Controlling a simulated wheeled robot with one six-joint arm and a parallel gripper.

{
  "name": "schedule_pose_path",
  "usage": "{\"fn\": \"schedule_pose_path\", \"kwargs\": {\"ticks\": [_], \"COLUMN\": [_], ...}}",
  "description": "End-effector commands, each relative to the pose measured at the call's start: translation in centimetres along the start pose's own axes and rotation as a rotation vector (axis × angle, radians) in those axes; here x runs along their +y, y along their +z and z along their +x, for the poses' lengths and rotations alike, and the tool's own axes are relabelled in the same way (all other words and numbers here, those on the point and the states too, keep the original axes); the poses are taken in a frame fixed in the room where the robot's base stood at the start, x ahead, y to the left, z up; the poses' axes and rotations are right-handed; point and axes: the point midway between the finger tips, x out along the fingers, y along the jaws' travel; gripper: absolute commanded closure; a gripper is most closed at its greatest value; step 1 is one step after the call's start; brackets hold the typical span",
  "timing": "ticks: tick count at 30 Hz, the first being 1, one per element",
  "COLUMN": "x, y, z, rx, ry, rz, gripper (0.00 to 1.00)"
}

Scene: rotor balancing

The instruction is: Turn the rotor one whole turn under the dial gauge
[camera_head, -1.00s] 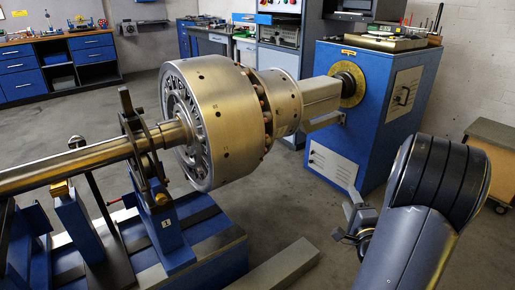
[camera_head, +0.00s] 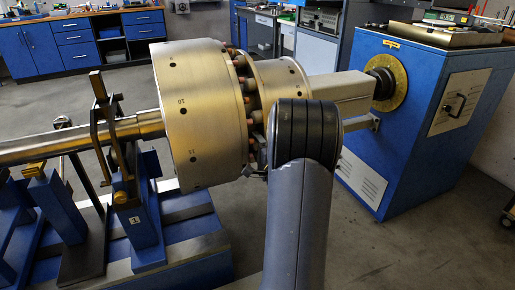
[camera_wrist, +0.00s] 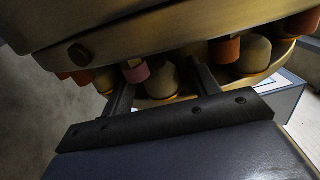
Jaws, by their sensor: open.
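The rotor (camera_head: 205,115) is a big metal drum with small numbers and dark holes on its rim, lying level on a shaft. Behind the drum is a ring of red-brown and cream pegs. In the wrist view, my gripper (camera_wrist: 163,82) is open, with its two fingers apart below the drum (camera_wrist: 150,35). A cream peg (camera_wrist: 163,80) shows between the fingers; I cannot tell if they touch it. In the head view my arm hides most of the gripper. A small round head (camera_head: 63,122) on a thin stand may be the dial gauge; its face is not visible.
A blue drive cabinet (camera_head: 410,130) with a brass disc (camera_head: 386,84) stands right of the rotor. A blue bearing stand (camera_head: 137,205) carries the shaft at left. Blue workbenches (camera_head: 75,45) line the back. Grey floor is free at the lower right.

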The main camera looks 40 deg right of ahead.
Motion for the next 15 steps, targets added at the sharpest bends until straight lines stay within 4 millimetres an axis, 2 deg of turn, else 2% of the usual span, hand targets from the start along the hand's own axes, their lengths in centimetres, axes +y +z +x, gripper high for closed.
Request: {"fn": "schedule_pose_path", "kwargs": {"ticks": [3, 15], "x": [0.01, 0.02], "y": [-0.01, -0.02], "z": [-0.02, -0.05], "rx": [0.000, 0.000], "ry": [0.000, 0.000], "rz": [0.000, 0.000], "gripper": [0.43, 0.75]}}
